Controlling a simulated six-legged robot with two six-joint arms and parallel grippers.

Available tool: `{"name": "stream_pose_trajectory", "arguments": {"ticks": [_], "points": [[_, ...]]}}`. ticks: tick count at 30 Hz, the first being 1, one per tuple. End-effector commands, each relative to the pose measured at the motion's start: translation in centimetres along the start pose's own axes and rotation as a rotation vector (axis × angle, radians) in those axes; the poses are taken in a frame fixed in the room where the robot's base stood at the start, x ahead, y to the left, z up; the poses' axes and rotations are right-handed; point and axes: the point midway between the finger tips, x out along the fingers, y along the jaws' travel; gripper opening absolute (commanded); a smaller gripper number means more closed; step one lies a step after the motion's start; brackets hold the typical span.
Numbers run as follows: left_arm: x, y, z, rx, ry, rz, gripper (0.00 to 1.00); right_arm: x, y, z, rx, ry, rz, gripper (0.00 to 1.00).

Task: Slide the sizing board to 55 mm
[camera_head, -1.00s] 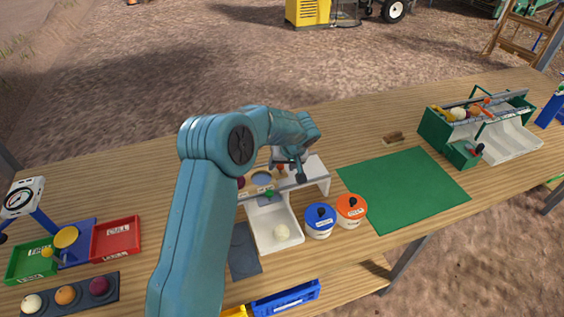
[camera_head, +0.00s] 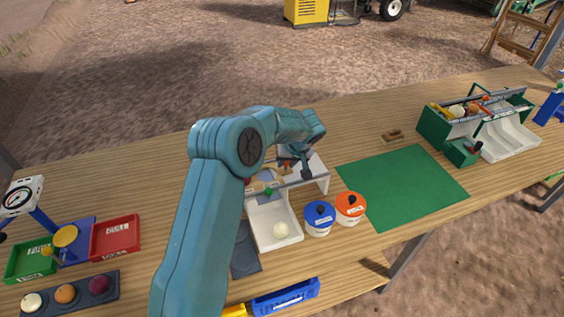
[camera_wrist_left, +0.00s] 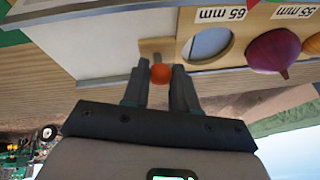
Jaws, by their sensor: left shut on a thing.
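The wooden sizing board (camera_wrist_left: 232,52) shows in the left wrist view with a round hole beside the "65 mm" label (camera_wrist_left: 221,13) and a "55 mm" label (camera_wrist_left: 297,11) further right. A purple onion (camera_wrist_left: 273,50) sits at the board's edge there. My left gripper (camera_wrist_left: 158,80) is shut on the red-orange knob (camera_wrist_left: 160,74) by the board's end. In the head view the board (camera_head: 262,178) lies on the white stand (camera_head: 316,182), partly hidden by my left arm and gripper (camera_head: 290,167). My right gripper is not in view.
A green mat (camera_head: 400,187) lies clear further right. A red bin (camera_head: 115,236) is at left.

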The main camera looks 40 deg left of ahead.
Motion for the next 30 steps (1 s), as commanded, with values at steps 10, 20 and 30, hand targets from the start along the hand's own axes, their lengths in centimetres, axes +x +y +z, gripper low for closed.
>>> {"name": "stream_pose_trajectory", "arguments": {"ticks": [10,20,30], "points": [[-0.3,2.3,-0.7,0.0,0.003,0.001,0.0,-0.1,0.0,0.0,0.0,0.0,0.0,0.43],[-0.6,4.4,-1.3,-0.001,0.004,0.002,0.0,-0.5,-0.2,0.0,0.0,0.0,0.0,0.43],[-0.8,6.0,-1.7,-0.001,0.004,0.001,0.0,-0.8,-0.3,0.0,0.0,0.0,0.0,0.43]]}}
